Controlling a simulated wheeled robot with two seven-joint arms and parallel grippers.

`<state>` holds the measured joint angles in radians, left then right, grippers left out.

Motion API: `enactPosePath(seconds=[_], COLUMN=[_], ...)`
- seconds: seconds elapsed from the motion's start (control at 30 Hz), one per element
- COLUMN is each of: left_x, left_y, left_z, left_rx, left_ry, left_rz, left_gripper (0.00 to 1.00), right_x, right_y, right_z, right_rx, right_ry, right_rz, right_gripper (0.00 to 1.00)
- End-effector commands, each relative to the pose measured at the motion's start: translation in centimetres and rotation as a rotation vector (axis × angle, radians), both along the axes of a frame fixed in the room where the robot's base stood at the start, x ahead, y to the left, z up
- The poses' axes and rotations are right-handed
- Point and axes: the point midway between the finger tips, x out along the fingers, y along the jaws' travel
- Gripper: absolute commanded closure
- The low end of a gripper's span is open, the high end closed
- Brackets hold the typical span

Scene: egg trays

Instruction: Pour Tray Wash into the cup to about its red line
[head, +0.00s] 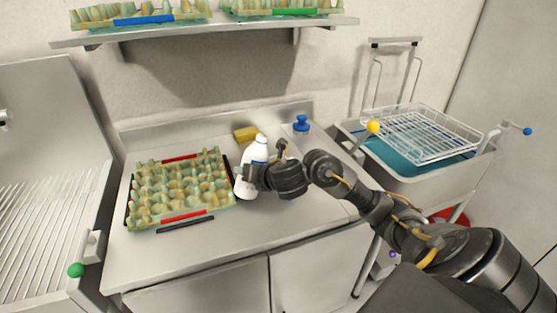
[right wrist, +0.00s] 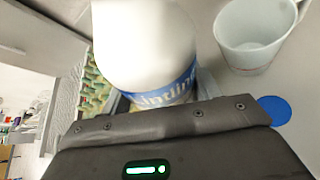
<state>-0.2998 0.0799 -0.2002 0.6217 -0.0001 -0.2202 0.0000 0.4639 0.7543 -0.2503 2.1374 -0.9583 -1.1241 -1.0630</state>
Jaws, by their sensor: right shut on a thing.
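A white bottle (head: 259,151) with a blue label stands at the right side of the egg tray in the head view. My right gripper (head: 258,176) is shut on it. In the right wrist view the bottle (right wrist: 145,45) fills the upper middle, its label only partly readable; I cannot confirm the name Tray Wash. A white cup (right wrist: 252,40) with a handle is to its right there, apart from it in the picture. A faint reddish mark shows low on the cup. In the head view a white shape below the bottle may be the cup or the bottle's base. My left gripper is out of view.
An egg tray (head: 128,208) with red strips covers the counter's left half. A yellow sponge (head: 245,133) and a blue-topped item (head: 301,123) are at the back. A basin (head: 470,164) with a wire rack (head: 425,130) stands right. The counter's front right is clear.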

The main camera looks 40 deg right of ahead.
Motion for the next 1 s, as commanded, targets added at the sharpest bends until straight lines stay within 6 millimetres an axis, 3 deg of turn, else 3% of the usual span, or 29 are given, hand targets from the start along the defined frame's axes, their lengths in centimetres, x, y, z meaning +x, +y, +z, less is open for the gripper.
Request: enactPosePath(seconds=[0.33,1.0], left_x=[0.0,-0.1], left_y=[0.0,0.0], left_z=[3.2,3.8], left_rx=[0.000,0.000], left_ry=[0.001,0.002], left_rz=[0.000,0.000], left_gripper=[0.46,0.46], right_x=[0.0,0.0], right_y=[-0.4,1.7], right_z=[2.0,-0.1], right_rx=[0.224,0.662], right_ry=[0.011,0.036], right_rz=[-0.001,-0.001], right_gripper=[0.82,0.82])
